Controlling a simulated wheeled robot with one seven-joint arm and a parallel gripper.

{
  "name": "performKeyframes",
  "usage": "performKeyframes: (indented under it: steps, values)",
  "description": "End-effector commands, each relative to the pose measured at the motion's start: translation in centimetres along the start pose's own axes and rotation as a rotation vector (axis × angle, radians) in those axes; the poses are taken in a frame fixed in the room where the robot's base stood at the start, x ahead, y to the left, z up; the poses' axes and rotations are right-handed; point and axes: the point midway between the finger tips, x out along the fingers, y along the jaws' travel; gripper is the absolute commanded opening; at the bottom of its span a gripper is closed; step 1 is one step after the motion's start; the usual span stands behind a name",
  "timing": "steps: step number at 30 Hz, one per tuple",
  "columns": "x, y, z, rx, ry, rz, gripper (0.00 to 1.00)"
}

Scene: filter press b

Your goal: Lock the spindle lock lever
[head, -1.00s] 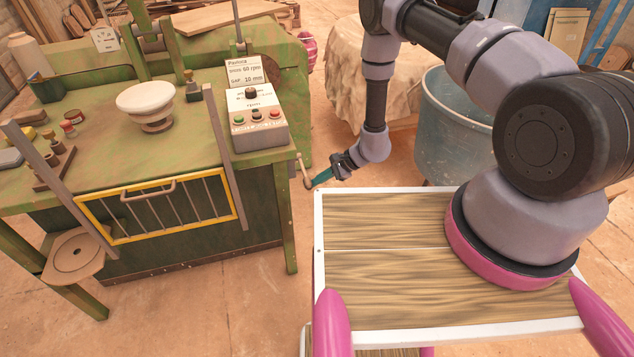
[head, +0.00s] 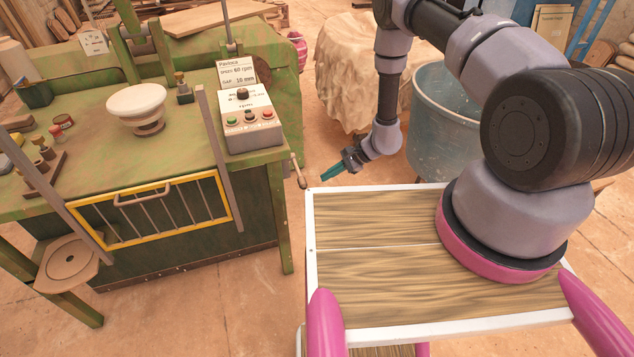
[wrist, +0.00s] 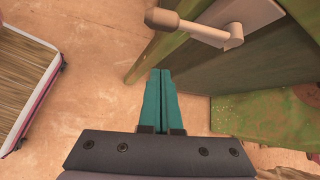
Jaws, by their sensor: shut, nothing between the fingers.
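The lever (head: 297,170) on the right side of the green press points downward in the head view, with a rounded knob at its lower end. In the wrist view the lever (wrist: 195,29) runs from a light mounting plate at the right to its knob at the left. My gripper (head: 324,177) is just right of the knob, apart from it. In the wrist view my gripper (wrist: 161,73) has its teal fingers together, empty, below the lever in the picture.
The green press (head: 190,120) carries a white bowl (head: 137,103), a control box (head: 250,128) and a yellow-framed guard (head: 150,210). A metal drum (head: 440,125) and a cloth-covered heap (head: 350,85) stand behind my arm. Bare floor lies under the lever.

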Motion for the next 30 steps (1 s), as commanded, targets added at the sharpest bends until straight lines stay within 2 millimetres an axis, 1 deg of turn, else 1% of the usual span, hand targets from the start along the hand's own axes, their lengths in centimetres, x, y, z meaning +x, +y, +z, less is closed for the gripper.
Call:
performKeyframes:
  steps: [1, 3, 7, 12, 25, 28, 30]
  values:
    - [-1.1, -0.3, -0.1, 0.001, 0.002, -0.004, 0.00]
    - [-2.2, -0.3, -0.1, 0.001, 0.001, -0.002, 0.00]
    - [-3.5, -0.5, -0.1, 0.001, 0.001, -0.001, 0.00]
    - [-4.1, -0.5, 0.0, 0.000, 0.001, 0.000, 0.00]
    - [-4.2, -0.6, 0.0, 0.000, 0.001, 0.000, 0.00]
    - [-4.8, -1.4, 0.6, -0.014, -0.002, -0.002, 0.00]
    - [-6.1, -3.0, 1.7, -0.037, -0.007, -0.004, 0.00]
